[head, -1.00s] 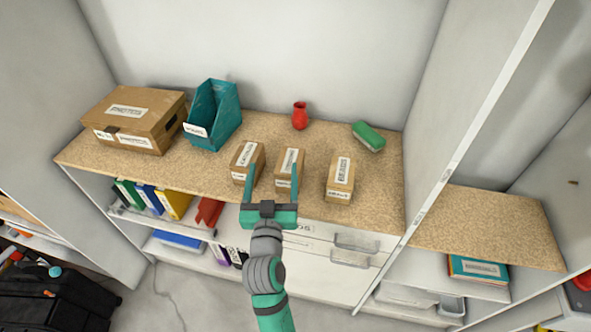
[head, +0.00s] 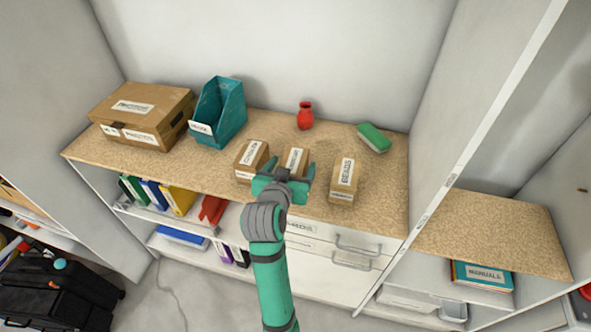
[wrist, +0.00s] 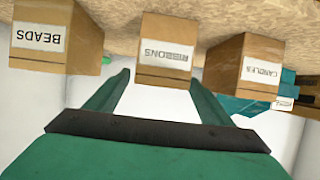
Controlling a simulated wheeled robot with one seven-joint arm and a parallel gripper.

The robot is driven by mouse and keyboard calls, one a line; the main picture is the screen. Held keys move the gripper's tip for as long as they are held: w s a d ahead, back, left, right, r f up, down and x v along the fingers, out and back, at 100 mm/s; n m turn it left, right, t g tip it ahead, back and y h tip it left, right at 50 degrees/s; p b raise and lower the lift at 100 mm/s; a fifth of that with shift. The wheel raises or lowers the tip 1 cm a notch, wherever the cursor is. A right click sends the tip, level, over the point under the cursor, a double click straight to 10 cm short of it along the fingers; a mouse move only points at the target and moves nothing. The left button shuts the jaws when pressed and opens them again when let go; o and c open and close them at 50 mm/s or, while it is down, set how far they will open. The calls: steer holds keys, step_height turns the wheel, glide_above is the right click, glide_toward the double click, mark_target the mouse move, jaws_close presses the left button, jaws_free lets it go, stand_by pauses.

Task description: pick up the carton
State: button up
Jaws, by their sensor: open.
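Three small brown cardboard cartons stand in a row near the front edge of the wooden shelf top. In the head view they are the left carton (head: 251,160), the middle carton (head: 296,160) and the right carton (head: 344,180). In the wrist view their labels read CANDLES on one carton (wrist: 245,66), RIBBONS on the middle carton (wrist: 167,48) and BEADS on the other (wrist: 55,42). My gripper (head: 290,166) is open and empty. Its fingers (wrist: 160,80) point at the RIBBONS carton, one toward each side, and hide its lower part in the head view.
A large cardboard box (head: 143,115) and a teal file holder (head: 218,112) stand at the left. A red vase (head: 305,116) and a green-topped block (head: 374,138) are behind the cartons. A white upright panel (head: 470,150) bounds the right side.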

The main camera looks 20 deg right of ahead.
mark_target(296, 157)
steer(key=shift+x, duration=3.35)
steer(key=c, duration=1.4)
steer(key=shift+r, duration=0.15)
step_height(296, 157, up, 10)
steer(key=shift+f, duration=0.1)
